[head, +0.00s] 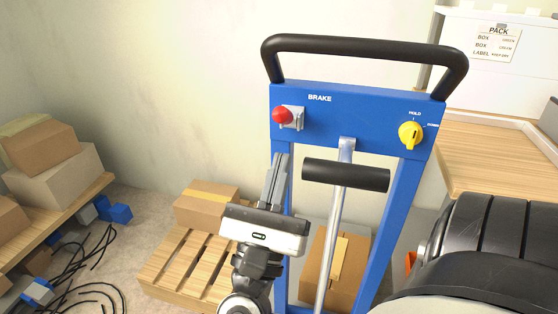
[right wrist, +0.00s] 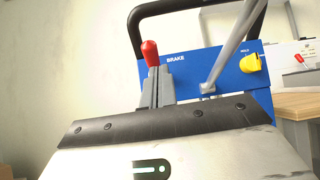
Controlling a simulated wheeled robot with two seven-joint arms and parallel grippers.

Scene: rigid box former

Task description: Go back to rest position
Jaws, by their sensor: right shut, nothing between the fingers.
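My right gripper (head: 280,160) is upright in front of the blue cart panel (head: 345,128), with its fingers together and nothing between them. Its fingertips are below the red brake knob (head: 282,115) in the head view. In the right wrist view, the shut fingers (right wrist: 160,72) overlap the lower part of the red knob (right wrist: 150,52); I cannot tell whether they touch it. The yellow knob (head: 410,134) at the panel's right points up towards HOLD. My left gripper is not in view.
A black handlebar (head: 365,46) tops the cart, and a black T-handle (head: 346,175) stands right of my gripper. A wooden pallet (head: 170,262) with a carton (head: 206,207) is behind. Cartons (head: 62,175) and cables lie left. A wooden table (head: 490,158) is at right.

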